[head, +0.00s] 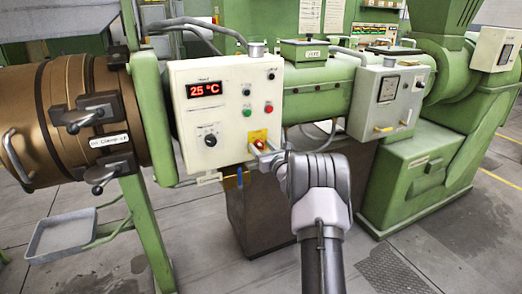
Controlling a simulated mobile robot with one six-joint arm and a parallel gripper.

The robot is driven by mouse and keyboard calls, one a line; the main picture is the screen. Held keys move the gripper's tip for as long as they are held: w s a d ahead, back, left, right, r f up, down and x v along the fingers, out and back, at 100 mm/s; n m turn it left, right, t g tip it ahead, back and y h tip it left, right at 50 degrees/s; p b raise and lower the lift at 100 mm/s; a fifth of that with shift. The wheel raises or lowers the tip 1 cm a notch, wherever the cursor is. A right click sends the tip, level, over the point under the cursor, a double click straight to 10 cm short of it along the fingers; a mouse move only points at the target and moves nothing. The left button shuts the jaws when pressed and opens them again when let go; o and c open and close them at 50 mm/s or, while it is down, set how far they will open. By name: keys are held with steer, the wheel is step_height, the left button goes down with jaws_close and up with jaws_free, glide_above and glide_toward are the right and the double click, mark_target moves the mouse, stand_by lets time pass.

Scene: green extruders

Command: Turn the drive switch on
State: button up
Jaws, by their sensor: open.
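A white control panel (226,118) on the green extruder holds the switches. It has a red display (204,89) reading 25 °C, a black rotary knob (210,140), a green button (247,112), a red button (268,108) and small black knobs (246,92). A red-and-yellow switch (258,137) sits at the panel's lower right. The labels are too small to tell which one is the drive switch. My gripper (265,157) is open at the panel's lower right, just below the red-and-yellow switch. I cannot tell whether it touches the switch, and it partly covers that corner.
A second white box (387,100) with a meter and a yellow handle is to the right. A brown barrel (60,115) with clamp handles is at left, above a grey tray (62,234). A green machine base (420,175) stands at right. Grey floor is clear in front.

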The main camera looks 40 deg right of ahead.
steer(key=shift+w, duration=0.15)
jaws_close()
